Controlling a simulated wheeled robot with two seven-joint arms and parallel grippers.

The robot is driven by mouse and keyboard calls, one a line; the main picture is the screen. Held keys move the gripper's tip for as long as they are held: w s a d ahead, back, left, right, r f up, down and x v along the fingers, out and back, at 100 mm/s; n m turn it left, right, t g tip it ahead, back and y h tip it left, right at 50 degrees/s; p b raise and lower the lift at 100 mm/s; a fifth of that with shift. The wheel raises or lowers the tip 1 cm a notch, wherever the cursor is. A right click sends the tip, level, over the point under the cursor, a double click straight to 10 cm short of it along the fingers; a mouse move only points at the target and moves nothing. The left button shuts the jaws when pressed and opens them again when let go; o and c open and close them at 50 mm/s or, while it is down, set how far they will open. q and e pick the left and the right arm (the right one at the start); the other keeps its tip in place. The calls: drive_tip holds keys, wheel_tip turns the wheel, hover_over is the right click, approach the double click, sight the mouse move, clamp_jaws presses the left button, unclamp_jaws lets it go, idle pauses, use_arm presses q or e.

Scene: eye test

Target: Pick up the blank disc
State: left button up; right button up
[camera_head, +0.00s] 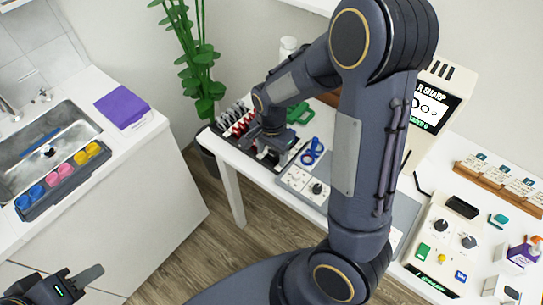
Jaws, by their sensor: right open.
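No disc that I can single out as the blank disc shows clearly in the head view. A rack of small upright discs with red and black parts (238,122) stands at the left end of the white table (232,155). My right gripper (271,154) is open, low over the dark tray beside the rack, and its wrist hides part of the tray. I cannot tell whether anything is between its fingers. My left gripper (75,285) is at the bottom left corner, partly cut off, away from the table, and its opening is unclear.
Blue ring-handled frames (312,152) and a green item (299,113) lie near my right gripper. A control box (305,186) stands in front. A sink (50,150) and purple box (122,106) are at left. A screen device (432,105) stands behind my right arm.

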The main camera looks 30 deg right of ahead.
drive_tip(key=c, duration=1.1)
drive_tip(key=shift+o, duration=0.2)
